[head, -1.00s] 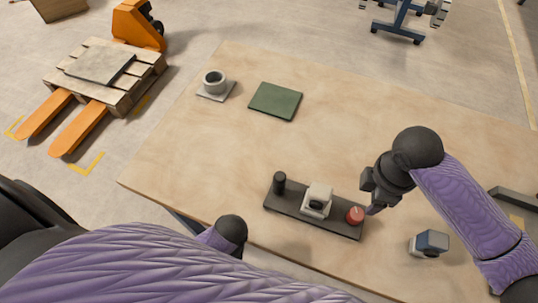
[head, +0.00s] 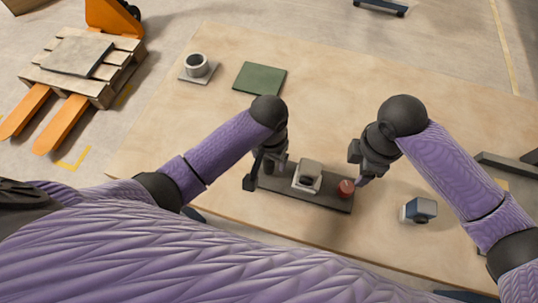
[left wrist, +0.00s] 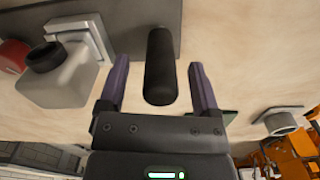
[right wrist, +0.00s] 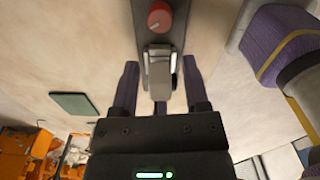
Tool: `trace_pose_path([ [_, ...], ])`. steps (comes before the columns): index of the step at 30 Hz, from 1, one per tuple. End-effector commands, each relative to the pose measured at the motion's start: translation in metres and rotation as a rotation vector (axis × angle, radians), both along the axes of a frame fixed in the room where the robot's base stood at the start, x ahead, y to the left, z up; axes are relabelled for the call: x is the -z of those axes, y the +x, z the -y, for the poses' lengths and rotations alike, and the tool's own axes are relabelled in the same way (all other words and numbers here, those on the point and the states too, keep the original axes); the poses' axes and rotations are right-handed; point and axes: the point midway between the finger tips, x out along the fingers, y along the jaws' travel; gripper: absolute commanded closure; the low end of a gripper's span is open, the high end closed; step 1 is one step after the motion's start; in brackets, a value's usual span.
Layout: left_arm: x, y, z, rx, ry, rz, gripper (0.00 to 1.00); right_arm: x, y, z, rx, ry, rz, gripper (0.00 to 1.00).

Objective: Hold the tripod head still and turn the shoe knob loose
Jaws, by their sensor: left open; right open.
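The tripod head is a pale grey block with a dark round part (head: 307,178), in the middle of a dark base plate (head: 325,200). A red knob (head: 346,188) is at the plate's right end and a black upright post (left wrist: 160,65) at its left end. My left gripper (head: 265,172) is open, its fingers either side of the post with gaps showing in the left wrist view (left wrist: 158,66). My right gripper (head: 360,176) is open and empty, just right of the knob. In the right wrist view the red knob (right wrist: 160,17) is above the fingertips and the grey block (right wrist: 158,72) appears between the fingers.
A blue-grey camera-like box (head: 420,209) stands right of the plate. A green mat (head: 260,79) and a cup-like ring on a small square (head: 197,67) lie at the back left. The table's middle back is clear. A pallet truck (head: 70,70) stands on the floor.

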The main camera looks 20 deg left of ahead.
Motion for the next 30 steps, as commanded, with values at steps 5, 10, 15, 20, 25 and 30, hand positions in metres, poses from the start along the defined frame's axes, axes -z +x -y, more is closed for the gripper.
trace_pose_path([
  [5, 0.0126, -0.0004, -0.0003, 0.000, 0.001, 0.000, 0.18, -0.0001, 0.0000, 0.0000, 0.000, 0.000, 0.000, 0.41],
  [10, 0.0130, -0.0003, -0.0001, 0.000, 0.001, 0.001, 0.18, -0.0001, 0.0000, 0.0000, 0.000, 0.000, 0.000, 0.41],
  [15, 0.0129, -0.0003, -0.0001, 0.000, 0.001, 0.001, 0.48, -0.0001, 0.0000, 0.0000, 0.000, 0.000, 0.000, 0.41],
  [20, 0.0128, -0.0003, -0.0001, 0.000, 0.001, 0.000, 0.82, -0.0001, 0.0000, 0.0000, 0.000, 0.000, 0.000, 0.41],
  [25, 0.0127, -0.0003, -0.0001, 0.000, 0.001, 0.000, 1.00, -0.0001, 0.0000, 0.0000, 0.000, 0.000, 0.000, 0.41],
  [30, 0.0127, -0.0003, -0.0001, 0.000, 0.001, 0.000, 1.00, -0.0001, 0.0000, 0.0000, 0.000, 0.000, 0.000, 0.24],
])
